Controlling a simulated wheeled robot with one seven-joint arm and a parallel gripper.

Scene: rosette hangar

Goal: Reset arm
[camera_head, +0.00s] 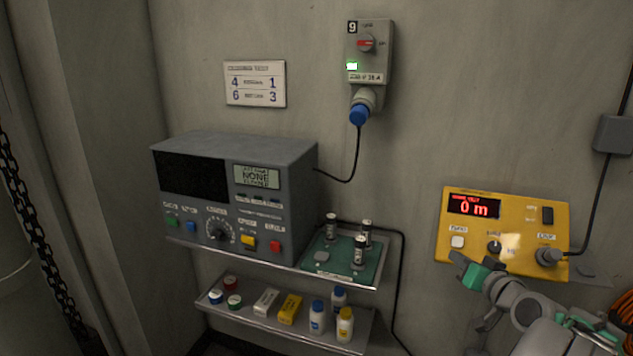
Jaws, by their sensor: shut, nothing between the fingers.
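My gripper (463,271) is at the lower right, at the end of my grey arm with green parts. It is shut and holds nothing. It sits just below the lower left part of a yellow wall panel (503,210) with a red display reading "0 m". The panel has a white button, a knob and a dark switch. I cannot tell whether the gripper touches the panel.
A grey instrument box (235,190) stands on a shelf beside a green tray (372,271) holding several small cylinders. A lower shelf (284,325) holds bottles and boxes. A socket box (370,52) with a blue plug hangs above. A chain (32,217) hangs at left.

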